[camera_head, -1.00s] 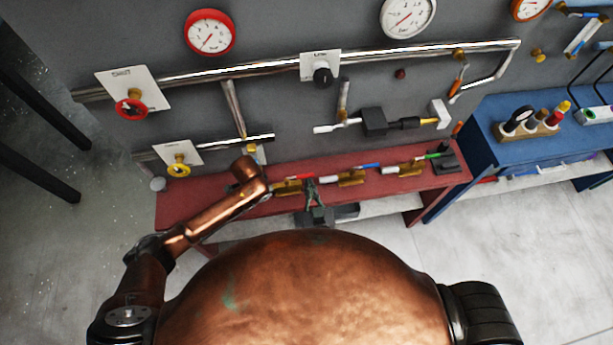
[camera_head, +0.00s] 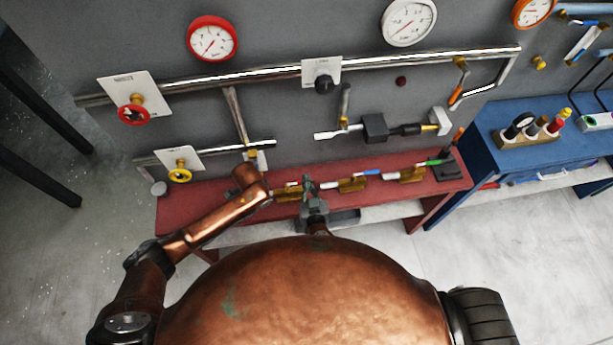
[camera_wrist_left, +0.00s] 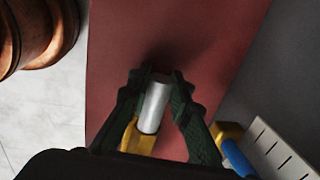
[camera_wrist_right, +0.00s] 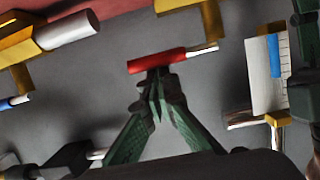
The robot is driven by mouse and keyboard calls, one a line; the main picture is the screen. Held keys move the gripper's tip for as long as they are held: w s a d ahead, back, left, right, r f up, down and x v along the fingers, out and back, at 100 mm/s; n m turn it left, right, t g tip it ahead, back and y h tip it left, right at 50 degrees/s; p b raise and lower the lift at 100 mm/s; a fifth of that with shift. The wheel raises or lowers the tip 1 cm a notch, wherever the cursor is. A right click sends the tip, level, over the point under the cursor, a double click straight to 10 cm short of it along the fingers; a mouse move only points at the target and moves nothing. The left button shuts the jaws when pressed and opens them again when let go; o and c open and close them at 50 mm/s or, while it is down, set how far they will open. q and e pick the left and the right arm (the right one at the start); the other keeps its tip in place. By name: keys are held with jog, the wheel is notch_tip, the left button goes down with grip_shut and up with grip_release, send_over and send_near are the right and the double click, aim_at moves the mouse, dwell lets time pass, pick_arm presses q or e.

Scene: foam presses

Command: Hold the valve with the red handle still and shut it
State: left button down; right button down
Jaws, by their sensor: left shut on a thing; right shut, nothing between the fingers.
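The valve with the red handle lies on the red bench; its brass body (camera_head: 288,194) shows at the bench's left in the head view. In the right wrist view its red handle (camera_wrist_right: 155,60) lies roughly level on a silver stem from the brass body (camera_wrist_right: 195,8). My left gripper (camera_wrist_left: 158,88) is shut on the valve's silver pipe end (camera_wrist_left: 155,105); the arm hides it in the head view. My right gripper (camera_head: 308,184) is shut and empty, its tips (camera_wrist_right: 157,85) at the handle's near side, touching or nearly so. It hides the handle in the head view.
Valves with blue (camera_head: 369,172) and green (camera_head: 433,162) handles lie farther right on the red bench (camera_head: 195,200). Just behind, a wall valve has a blue handle (camera_wrist_left: 237,157) and a ticked white plate (camera_wrist_left: 275,148). A blue bench (camera_head: 530,152) stands right.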

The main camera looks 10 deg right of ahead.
jog(key=shift+s+a+f, duration=0.15)
jog(key=shift+s+a, duration=0.05)
jog(key=shift+s, duration=0.7)
dwell(0.7)
jog(key=shift+s+a, duration=0.75)
jog(key=shift+s, duration=0.2)
jog(key=shift+s+a, duration=0.7)
jog(key=shift+s, duration=0.2)
jog(key=shift+s+a, duration=0.25)
jog(key=shift+a, duration=0.35)
jog(key=shift+s+a+f+m+h, duration=0.1)
jog(key=shift+s+a+m+h, duration=0.1)
jog(key=shift+a+m+h, duration=0.5)
dwell(0.6)
dwell(1.2)
